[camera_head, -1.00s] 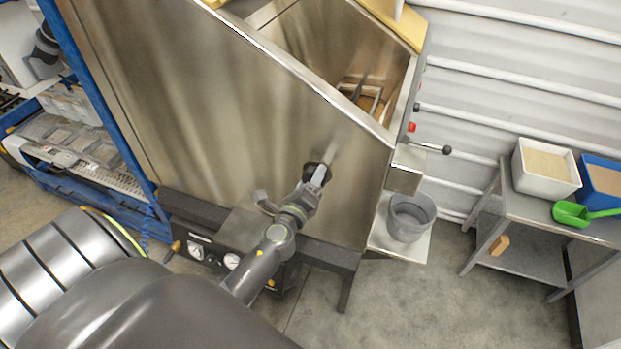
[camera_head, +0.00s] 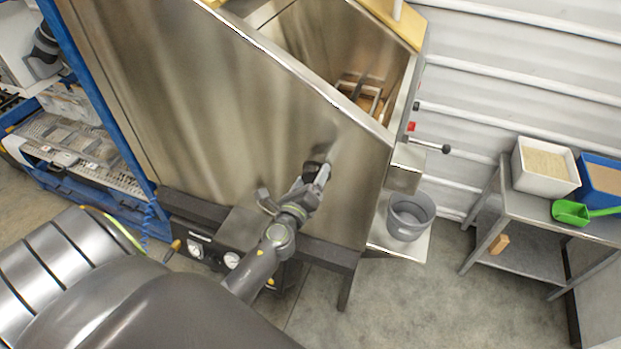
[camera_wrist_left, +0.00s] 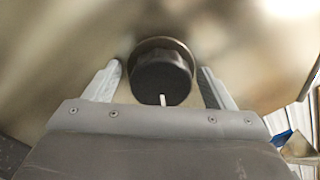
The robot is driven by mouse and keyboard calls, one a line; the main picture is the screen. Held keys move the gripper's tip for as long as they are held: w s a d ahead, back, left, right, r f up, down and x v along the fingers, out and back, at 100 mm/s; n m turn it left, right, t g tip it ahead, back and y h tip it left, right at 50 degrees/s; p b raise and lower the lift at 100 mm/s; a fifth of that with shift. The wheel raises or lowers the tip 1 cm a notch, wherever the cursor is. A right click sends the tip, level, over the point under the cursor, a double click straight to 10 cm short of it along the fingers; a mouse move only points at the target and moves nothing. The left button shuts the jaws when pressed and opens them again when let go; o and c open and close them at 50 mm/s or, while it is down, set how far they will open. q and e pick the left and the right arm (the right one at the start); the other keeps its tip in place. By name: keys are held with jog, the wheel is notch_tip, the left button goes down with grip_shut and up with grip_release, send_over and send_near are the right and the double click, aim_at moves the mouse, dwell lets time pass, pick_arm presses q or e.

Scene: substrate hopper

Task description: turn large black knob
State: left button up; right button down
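The large black knob (camera_wrist_left: 163,78) sits on the front metal panel of the hopper (camera_head: 215,100). It is round, with a white pointer mark at its lower edge in the left wrist view. In the head view the knob (camera_head: 314,168) is partly covered by my gripper. My left gripper (camera_wrist_left: 161,72) is open, with one finger on each side of the knob and gaps visible between fingers and knob. In the head view the left gripper (camera_head: 314,176) is at the panel. My right gripper is not in view.
A grey bucket (camera_head: 409,218) stands on a small shelf right of the hopper, below a lever with a black ball (camera_head: 446,149). A side table (camera_head: 560,222) holds a white bin (camera_head: 545,167), a blue bin and a green scoop (camera_head: 571,212). Blue shelving is at left.

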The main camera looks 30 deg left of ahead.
pick_arm(q)
jog(key=b+v, duration=0.4)
jog(key=v, duration=1.3)
jog(key=shift+s+b, duration=0.2)
jog(key=shift+b, duration=0.15)
